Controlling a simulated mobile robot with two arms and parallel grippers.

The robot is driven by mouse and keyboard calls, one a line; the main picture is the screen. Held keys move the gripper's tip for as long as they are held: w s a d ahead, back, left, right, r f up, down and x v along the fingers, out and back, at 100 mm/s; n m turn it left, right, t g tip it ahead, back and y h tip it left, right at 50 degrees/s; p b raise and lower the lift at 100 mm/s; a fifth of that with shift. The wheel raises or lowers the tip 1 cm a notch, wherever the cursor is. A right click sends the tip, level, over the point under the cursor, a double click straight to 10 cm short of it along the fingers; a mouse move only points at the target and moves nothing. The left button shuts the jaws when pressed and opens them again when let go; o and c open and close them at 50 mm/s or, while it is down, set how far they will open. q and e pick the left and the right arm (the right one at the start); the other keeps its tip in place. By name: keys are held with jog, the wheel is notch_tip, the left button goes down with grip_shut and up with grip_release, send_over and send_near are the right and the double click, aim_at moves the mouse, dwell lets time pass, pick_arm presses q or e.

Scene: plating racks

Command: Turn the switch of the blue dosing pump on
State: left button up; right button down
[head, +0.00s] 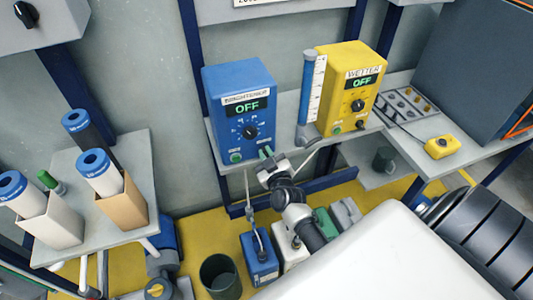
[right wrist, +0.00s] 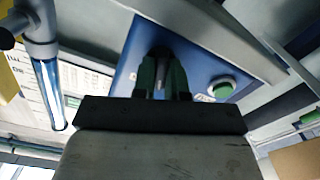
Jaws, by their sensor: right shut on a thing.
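The blue dosing pump (head: 239,110), labelled BRIGHTENER, stands on a grey shelf and its display reads OFF. Its front has a dark round dial (head: 250,132) and a green button (head: 236,157) at lower left, which also shows in the right wrist view (right wrist: 222,88). My right gripper (head: 266,153) is at the lower right of this front, its green fingers (right wrist: 162,78) shut on the small switch there. The fingers hide most of the switch, so its position cannot be told. My left gripper is not in view.
Filter cartridges (head: 97,168) stand on the left shelf.

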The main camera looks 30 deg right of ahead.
jog(key=m, duration=0.5)
jog(key=shift+d+m+p, duration=0.1)
jog(key=shift+m+p, duration=0.2)
jog(key=m, duration=0.5)
jog(key=shift+d+m, duration=0.1)
jog(key=shift+m, duration=0.2)
jog(key=c, duration=1.2)
grip_release()
jog(key=shift+o, duration=0.2)
jog(key=shift+s, duration=0.1)
jog(key=b+v, duration=0.1)
jog(key=v, duration=0.9)
jog(key=shift+s, duration=0.35)
